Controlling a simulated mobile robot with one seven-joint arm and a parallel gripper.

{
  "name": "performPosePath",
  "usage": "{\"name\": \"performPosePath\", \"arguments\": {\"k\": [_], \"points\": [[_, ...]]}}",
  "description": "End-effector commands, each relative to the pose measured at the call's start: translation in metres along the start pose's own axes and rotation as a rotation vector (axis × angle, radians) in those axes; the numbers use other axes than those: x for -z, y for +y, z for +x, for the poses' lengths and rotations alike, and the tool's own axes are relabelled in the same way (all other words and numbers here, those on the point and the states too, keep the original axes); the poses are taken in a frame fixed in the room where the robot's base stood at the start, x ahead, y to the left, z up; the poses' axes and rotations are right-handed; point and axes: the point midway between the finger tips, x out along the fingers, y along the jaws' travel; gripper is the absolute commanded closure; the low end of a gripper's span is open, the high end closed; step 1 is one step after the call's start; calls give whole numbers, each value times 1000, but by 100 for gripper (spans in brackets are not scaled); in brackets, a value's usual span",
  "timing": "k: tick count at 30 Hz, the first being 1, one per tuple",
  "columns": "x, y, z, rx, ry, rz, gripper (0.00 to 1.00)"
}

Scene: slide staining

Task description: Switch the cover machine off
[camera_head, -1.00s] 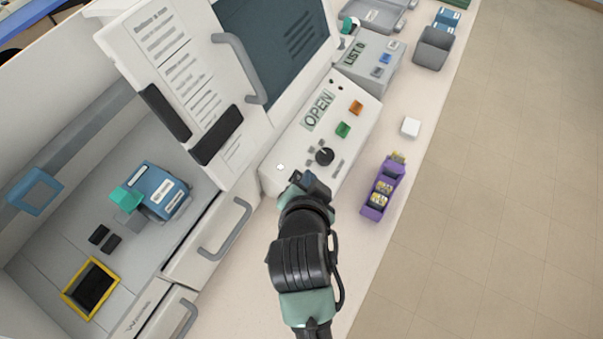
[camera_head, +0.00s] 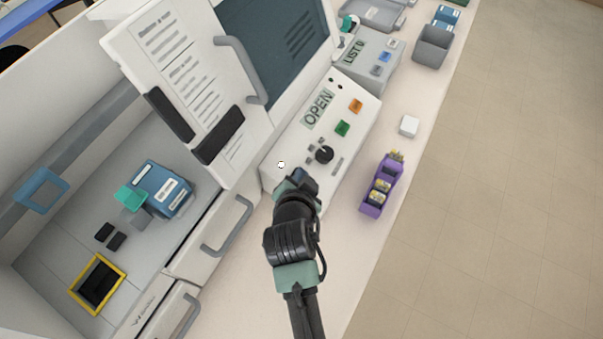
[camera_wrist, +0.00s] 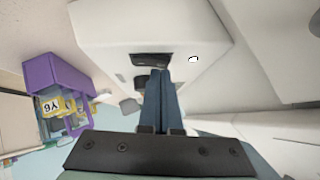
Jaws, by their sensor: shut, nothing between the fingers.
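The cover machine's white control panel (camera_head: 290,150) shows an "OPEN" display, with a green button (camera_head: 342,128), an orange button (camera_head: 356,105) and a black knob (camera_head: 324,154). A small white round spot (camera_head: 281,165) is near its lower left corner and also shows in the wrist view (camera_wrist: 193,59). My gripper (camera_head: 297,178) is at the panel's front lower edge. In the wrist view its blue fingers (camera_wrist: 160,75) are shut and empty, their tips just at a dark switch-like part (camera_wrist: 151,60) on the white housing. Whether they touch it I cannot tell. The head view hides this part.
A purple rack (camera_head: 376,190) with yellow-labelled items stands right of the panel. A small white block (camera_head: 409,125) lies on the counter beyond it. The raised white cover (camera_head: 170,50) and drawer handles (camera_head: 230,228) are to the left.

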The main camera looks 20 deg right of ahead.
Motion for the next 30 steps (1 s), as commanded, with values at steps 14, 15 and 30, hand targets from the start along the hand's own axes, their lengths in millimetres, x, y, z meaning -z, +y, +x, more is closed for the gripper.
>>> {"name": "performPosePath", "arguments": {"k": [14,15,30], "points": [[-4,4,3,-6,-4,-2,100],[-4,6,3,-7,-4,-3,100],[0,15,0,-5,-2,-2,100]]}}
